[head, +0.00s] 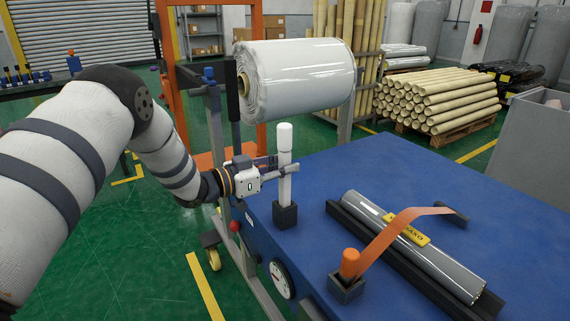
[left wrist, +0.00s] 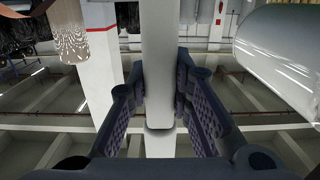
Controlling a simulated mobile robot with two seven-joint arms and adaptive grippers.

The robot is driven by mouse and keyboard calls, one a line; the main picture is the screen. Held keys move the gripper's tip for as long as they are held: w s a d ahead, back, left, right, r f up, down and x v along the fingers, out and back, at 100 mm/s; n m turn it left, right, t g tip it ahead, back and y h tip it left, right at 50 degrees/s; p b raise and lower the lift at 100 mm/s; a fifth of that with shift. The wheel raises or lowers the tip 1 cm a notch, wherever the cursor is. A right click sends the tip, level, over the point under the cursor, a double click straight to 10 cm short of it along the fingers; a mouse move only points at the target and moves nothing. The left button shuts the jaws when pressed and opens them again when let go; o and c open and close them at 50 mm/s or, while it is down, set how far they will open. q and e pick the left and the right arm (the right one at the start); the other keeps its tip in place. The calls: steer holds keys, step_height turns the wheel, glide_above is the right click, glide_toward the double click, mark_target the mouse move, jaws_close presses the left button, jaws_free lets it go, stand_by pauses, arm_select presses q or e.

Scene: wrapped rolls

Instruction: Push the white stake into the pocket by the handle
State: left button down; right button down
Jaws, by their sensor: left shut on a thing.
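The white stake (head: 285,140) stands upright at the left edge of the blue table (head: 400,170), with a thicker rounded top. Its lower end meets the small black pocket (head: 287,216); how deep it sits inside is hidden. My left gripper (head: 287,169) comes in level from the left and is shut on the stake's shaft below the thick top, above the pocket. In the left wrist view the stake (left wrist: 158,45) runs vertically between the two padded fingers (left wrist: 159,110). My right gripper is not in view.
A grey wrapped roll (head: 415,245) lies in a black cradle, with an orange strap (head: 400,235) across it. The table's back is clear.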

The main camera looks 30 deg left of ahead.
arm_select(q)
steer(key=shift+f, duration=0.5)
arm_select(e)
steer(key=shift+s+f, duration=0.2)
arm_select(q)
steer(key=c, duration=1.4)
jaws_free()
steer(key=shift+o, duration=0.2)
steer(key=v, duration=1.2)
steer(key=shift+f, duration=0.1)
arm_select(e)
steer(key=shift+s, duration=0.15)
